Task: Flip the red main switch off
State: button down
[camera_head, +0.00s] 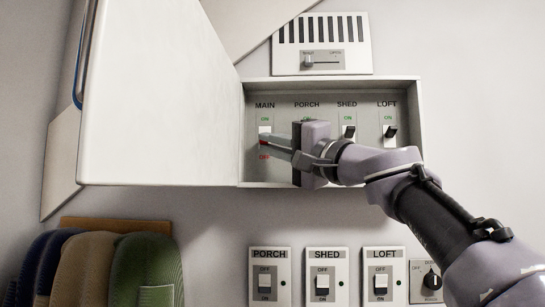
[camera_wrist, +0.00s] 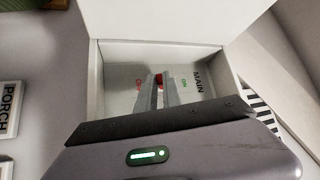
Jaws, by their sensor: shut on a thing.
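The red main switch (camera_head: 263,142) is in the open wall box under the label MAIN, between a green ON above and a red OFF below. My gripper (camera_head: 267,141) reaches in from the right and is shut on the red switch. In the wrist view the switch (camera_wrist: 158,78) shows red between the tips of my gripper (camera_wrist: 158,85), with green and red lettering on either side. The fingers hide part of the switch, so I cannot tell which way it is set.
The box door (camera_head: 155,95) stands open at left. The shed switch (camera_head: 349,131) and loft switch (camera_head: 390,131) are right of my gripper, which hides the porch switch. A slider panel (camera_head: 322,45) is above; labelled rocker switches (camera_head: 325,275) are below.

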dwell(0.4)
jog(key=c, duration=1.8)
grip_release()
jog(key=shift+d, duration=0.1)
jog(key=shift+s+d+f+b, duration=0.25)
jog(key=shift+b, duration=0.05)
jog(key=b+v, duration=0.3)
jog(key=v, duration=1.3)
jog(key=shift+s+d, duration=0.15)
jog(key=shift+s, duration=0.05)
